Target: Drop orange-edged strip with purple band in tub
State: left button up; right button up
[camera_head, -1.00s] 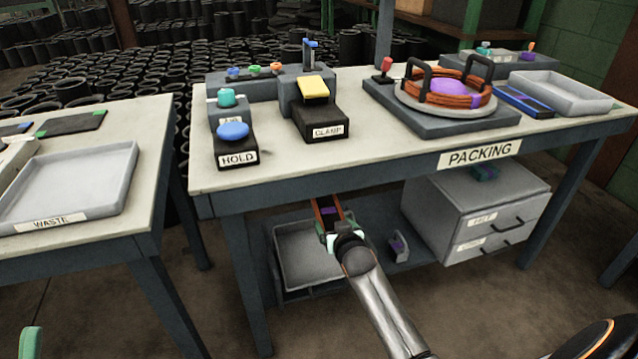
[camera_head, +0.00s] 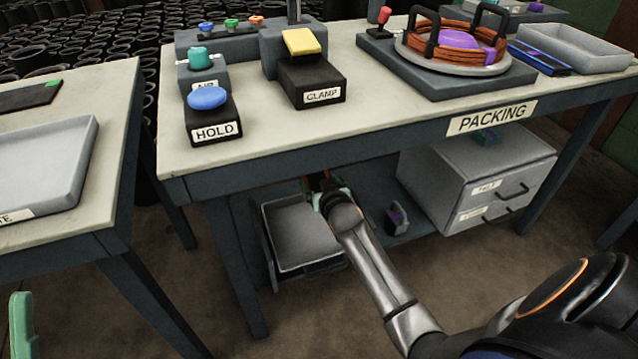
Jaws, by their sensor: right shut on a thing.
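My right gripper (camera_head: 328,194) reaches under the packing table and is shut on the orange-edged strip (camera_head: 317,182). Only a small dark and orange piece of the strip shows now, under the table's front edge; its purple band is hidden. A grey open tub (camera_head: 302,238) sits low under the table, just left of and below the gripper. The part of the tub in view looks empty. A green fingertip of my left gripper (camera_head: 21,325) shows at the bottom left edge; its jaws cannot be judged.
The packing table (camera_head: 400,135) overhangs my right gripper. A grey drawer cabinet (camera_head: 475,185) stands right of it, with a small dark and purple object (camera_head: 397,217) on the low shelf between. A waste tray (camera_head: 45,165) lies on the left table. Floor is clear in front.

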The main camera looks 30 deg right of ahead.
notch_tip(320, 180, down, 3)
jog(key=shift+r+b, duration=0.1)
jog(key=shift+b, duration=1.05)
pick_arm(q)
notch_tip(320, 180, down, 4)
jog(key=shift+w+d+r, duration=0.1)
jog(key=shift+d+r, duration=0.05)
jog(key=shift+r, duration=0.1)
pick_arm(e)
jog(key=o, duration=1.1)
pick_arm(q)
jog(key=r+p, duration=0.3)
jog(key=r, duration=0.1)
jog(key=r+p, duration=0.1)
jog(key=p, duration=0.1)
jog(key=shift+a+r+p, duration=0.25)
jog(key=shift+r+p, duration=0.1)
jog(key=shift+r, duration=0.05)
pick_arm(e)
jog(key=v, duration=1.2)
jog(key=shift+s+a, duration=0.1)
jog(key=shift+s, duration=0.15)
